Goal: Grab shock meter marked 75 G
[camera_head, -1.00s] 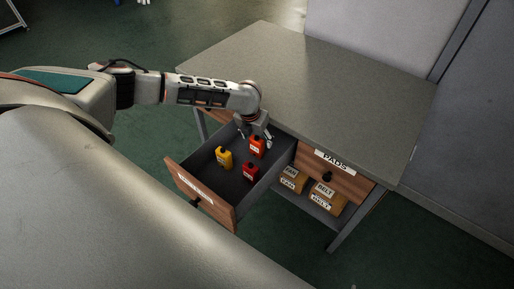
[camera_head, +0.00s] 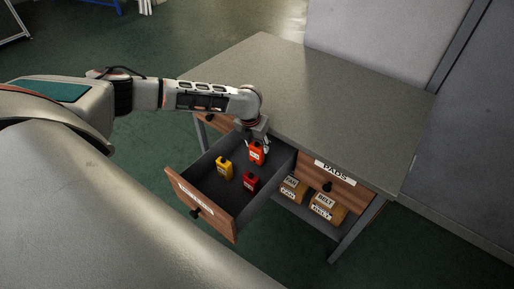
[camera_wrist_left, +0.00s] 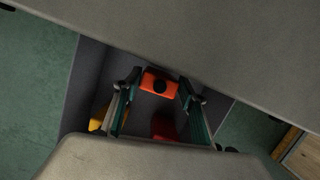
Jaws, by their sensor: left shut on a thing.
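An orange shock meter (camera_head: 257,154) is at the back of the open drawer (camera_head: 214,203); its white label is too small to read. My left gripper (camera_head: 259,143) reaches down from above and is shut on the orange meter. In the left wrist view the orange meter (camera_wrist_left: 154,78) sits between the two fingers (camera_wrist_left: 160,88). A yellow meter (camera_head: 224,169) and a dark red meter (camera_head: 251,183) stand in the drawer, apart from the gripper; their markings are not readable. My right gripper is not in view.
The grey tabletop (camera_head: 310,100) overhangs the back of the drawer, close to my left wrist. To the right is a closed drawer marked PADS (camera_head: 335,178). Labelled boxes (camera_head: 326,207) stand on the shelf below. The tabletop is bare.

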